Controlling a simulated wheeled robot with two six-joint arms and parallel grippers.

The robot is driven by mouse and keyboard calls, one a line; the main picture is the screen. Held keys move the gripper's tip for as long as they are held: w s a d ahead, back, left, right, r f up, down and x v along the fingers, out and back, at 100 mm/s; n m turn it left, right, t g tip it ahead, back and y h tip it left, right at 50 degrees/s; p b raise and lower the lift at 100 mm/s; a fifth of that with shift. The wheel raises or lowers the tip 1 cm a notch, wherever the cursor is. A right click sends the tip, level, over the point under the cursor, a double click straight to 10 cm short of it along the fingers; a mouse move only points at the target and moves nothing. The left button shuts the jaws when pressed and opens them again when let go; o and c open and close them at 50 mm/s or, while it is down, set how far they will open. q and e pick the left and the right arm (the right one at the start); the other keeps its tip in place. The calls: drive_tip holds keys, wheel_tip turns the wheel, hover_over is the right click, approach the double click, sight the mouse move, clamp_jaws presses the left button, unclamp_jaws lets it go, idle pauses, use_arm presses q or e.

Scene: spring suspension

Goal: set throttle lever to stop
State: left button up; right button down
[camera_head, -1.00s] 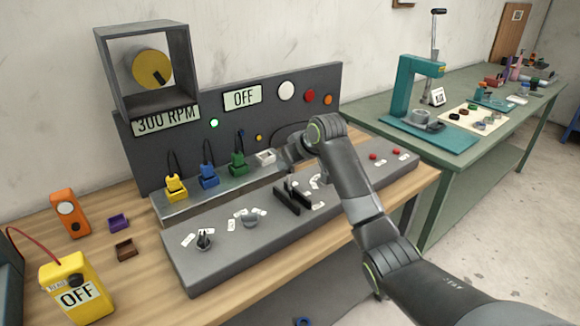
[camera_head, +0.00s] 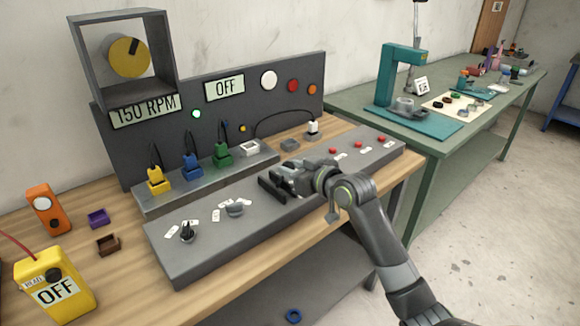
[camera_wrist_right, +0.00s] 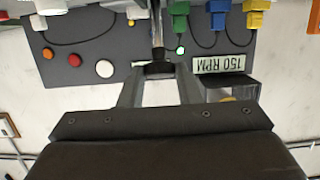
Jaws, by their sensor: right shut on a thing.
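The throttle lever shows in the right wrist view as a metal rod (camera_wrist_right: 157,28) with a dark knob (camera_wrist_right: 158,68). My right gripper (camera_wrist_right: 159,76) is shut on this knob. In the head view, my right gripper (camera_head: 282,181) is low over the middle of the grey control panel (camera_head: 190,262), at the dark lever guide rails (camera_head: 270,189). The gripper hides the lever and most of its labels there. My left gripper is not in view.
A rotary knob (camera_head: 187,233) and a grey knob (camera_head: 235,208) stand left of the gripper. Red buttons (camera_head: 358,144) are to its right. Yellow (camera_head: 158,183), blue (camera_head: 192,168) and green (camera_head: 221,155) plugs line the back shelf. A green bench (camera_head: 480,125) stands at the right.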

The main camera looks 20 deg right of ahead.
drive_tip(key=shift+s+d+f, duration=0.1)
drive_tip(key=shift+s+f, duration=0.15)
drive_tip(key=shift+f, duration=0.3)
drive_tip(key=c, duration=1.4)
unclamp_jaws()
drive_tip(key=shift+c, duration=0.2)
drive_tip(key=o, duration=0.3)
drive_tip(key=shift+o, duration=0.2)
drive_tip(key=shift+r, duration=0.2)
drive_tip(key=v, duration=1.7)
drive_tip(key=shift+s, duration=0.2)
drive_tip(key=shift+d, duration=0.1)
